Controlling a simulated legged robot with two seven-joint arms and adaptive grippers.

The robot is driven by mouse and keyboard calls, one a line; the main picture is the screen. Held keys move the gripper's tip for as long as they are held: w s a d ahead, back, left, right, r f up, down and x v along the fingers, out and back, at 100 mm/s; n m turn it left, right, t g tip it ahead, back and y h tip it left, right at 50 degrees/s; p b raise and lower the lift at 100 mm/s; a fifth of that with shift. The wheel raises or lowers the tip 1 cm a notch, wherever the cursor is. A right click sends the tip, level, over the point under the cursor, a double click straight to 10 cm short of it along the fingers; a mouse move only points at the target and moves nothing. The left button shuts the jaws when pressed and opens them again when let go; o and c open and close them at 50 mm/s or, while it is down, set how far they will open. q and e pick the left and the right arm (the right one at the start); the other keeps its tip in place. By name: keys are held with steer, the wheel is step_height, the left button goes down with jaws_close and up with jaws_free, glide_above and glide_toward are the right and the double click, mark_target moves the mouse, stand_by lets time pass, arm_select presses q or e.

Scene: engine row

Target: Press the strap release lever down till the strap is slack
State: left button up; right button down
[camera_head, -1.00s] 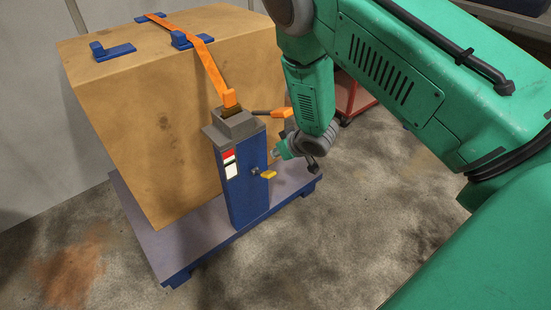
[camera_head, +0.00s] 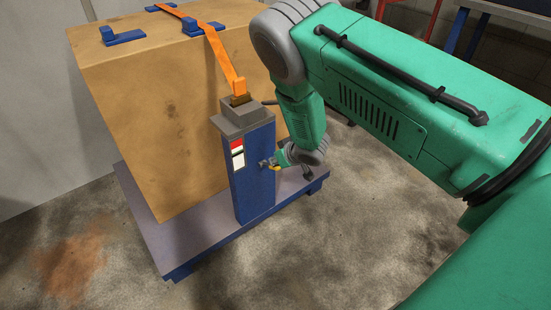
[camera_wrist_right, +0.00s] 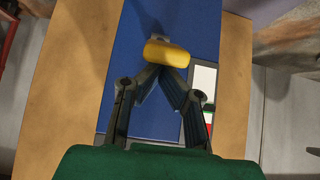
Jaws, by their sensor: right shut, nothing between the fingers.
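A blue post (camera_head: 250,182) with a grey cap carries a small yellow lever (camera_head: 274,168) on its front face. In the right wrist view the yellow lever (camera_wrist_right: 167,53) lies at my fingertips. An orange strap (camera_head: 222,58) runs straight from the crate's top into the grey cap and looks taut. My right gripper (camera_head: 272,160) is shut and empty, its tips meeting close to the yellow lever; in the wrist view its tips (camera_wrist_right: 162,70) partly run behind or against it, and I cannot tell whether they touch. My left gripper is not in view.
A large tan crate (camera_head: 150,110) stands behind the post on a grey-blue pallet (camera_head: 190,245). Blue brackets (camera_head: 122,37) sit on its top. A dark rod (camera_head: 268,102) beside the cap runs behind my right arm. The floor in front is clear.

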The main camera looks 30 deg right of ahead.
steer(key=shift+s+d+f+t, duration=0.3)
steer(key=shift+d+f, duration=0.05)
steer(key=shift+f, duration=0.1)
steer(key=shift+s+f+t+b, duration=0.15)
steer(key=shift+f+t+b, duration=0.15)
steer(key=shift+b, duration=0.1)
steer(key=shift+s+f+t+b, duration=0.65)
steer(key=shift+f+t+b, duration=0.15)
steer(key=shift+f+t, duration=0.25)
steer(key=shift+t, duration=0.75)
steer(key=f, duration=0.2)
steer(key=s+f+b, duration=0.1)
steer(key=f, duration=0.1)
steer(key=shift+s+f+b, duration=0.1)
steer(key=shift+f+b, duration=0.15)
steer(key=shift+b, duration=0.05)
